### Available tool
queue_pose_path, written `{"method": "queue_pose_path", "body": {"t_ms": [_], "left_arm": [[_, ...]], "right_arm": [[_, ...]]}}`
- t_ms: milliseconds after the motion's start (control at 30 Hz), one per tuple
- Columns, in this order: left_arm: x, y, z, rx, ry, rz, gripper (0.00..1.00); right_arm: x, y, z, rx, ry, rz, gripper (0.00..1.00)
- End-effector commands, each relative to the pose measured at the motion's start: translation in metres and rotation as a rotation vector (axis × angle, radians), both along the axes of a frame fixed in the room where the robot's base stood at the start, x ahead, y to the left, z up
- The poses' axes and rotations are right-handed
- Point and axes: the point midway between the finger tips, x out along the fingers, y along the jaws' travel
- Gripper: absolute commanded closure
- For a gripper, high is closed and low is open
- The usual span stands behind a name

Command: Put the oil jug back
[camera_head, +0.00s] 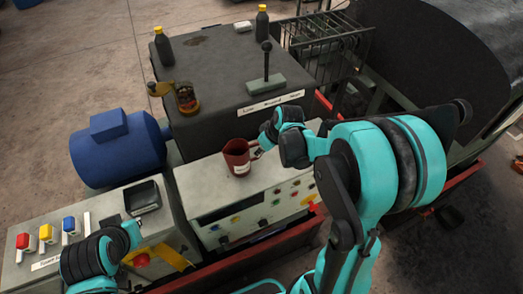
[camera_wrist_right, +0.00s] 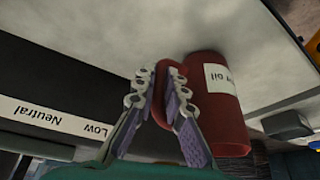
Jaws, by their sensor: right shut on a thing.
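The oil jug (camera_head: 237,159) is a dark red, open-topped vessel with a white label, seen over the top of the pale control console. My right gripper (camera_head: 262,150) is at its right side, shut on the handle. The right wrist view shows the two fingers (camera_wrist_right: 168,95) on either side of the red handle, with the jug body (camera_wrist_right: 222,115) and part of its "oil" label beside them. I cannot tell whether the jug's base touches the console.
The pale console (camera_head: 210,184) carries buttons on its front. Behind it stands a dark box (camera_head: 215,75) with a lever (camera_head: 266,62), bottles (camera_head: 163,46) and a small amber container (camera_head: 186,98). A blue motor (camera_head: 118,148) is left, a black tray (camera_head: 142,197) nearer.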

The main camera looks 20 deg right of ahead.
Motion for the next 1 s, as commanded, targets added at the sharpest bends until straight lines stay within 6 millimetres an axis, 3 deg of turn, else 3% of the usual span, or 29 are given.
{"method": "queue_pose_path", "body": {"t_ms": [267,300,367,767,1000], "left_arm": [[0.0,0.0,-0.004,0.0,0.0,0.0,1.0],[0.0,0.0,-0.003,0.0,0.0,0.0,1.0],[0.0,0.0,-0.003,0.0,0.0,0.0,1.0],[0.0,0.0,0.002,0.0,0.0,0.0,1.0],[0.0,0.0,0.008,0.0,0.0,0.0,1.0]], "right_arm": [[0.0,0.0,-0.003,0.0,0.0,0.0,1.0],[0.0,0.0,-0.003,0.0,0.0,0.0,0.81],[0.0,0.0,-0.002,0.0,0.0,0.0,0.68],[-0.001,0.0,0.004,0.0,0.0,0.0,0.68],[-0.018,-0.008,0.047,-0.001,0.0,-0.001,0.68]]}}
